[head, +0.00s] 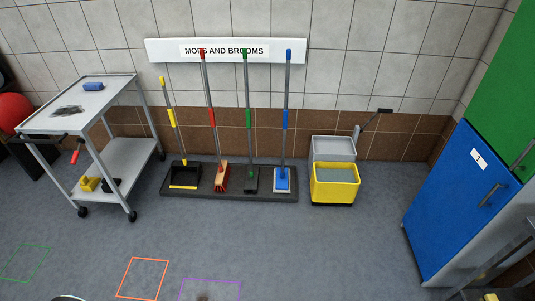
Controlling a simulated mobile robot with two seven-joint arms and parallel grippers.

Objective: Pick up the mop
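A mop with a blue and grey handle (287,100) stands upright against the rack. Its flat blue head with a pale pad (283,182) rests on the dark floor tray (228,196). To its left stand a green-handled tool (248,118) with a dark head, a red-handled broom (212,118) with a red head, and a yellow-handled tool (172,118) with a black dustpan-like head. The handles reach up to a white board lettered "MOPS AND BROOMS" (226,51).
A yellow and grey mop bucket (334,183) stands right of the tray. A grey two-shelf trolley (128,158) stands left. Blue and green cabinets (455,205) are at the right. The grey floor before the tray is clear, with coloured outlines marked on it (143,278).

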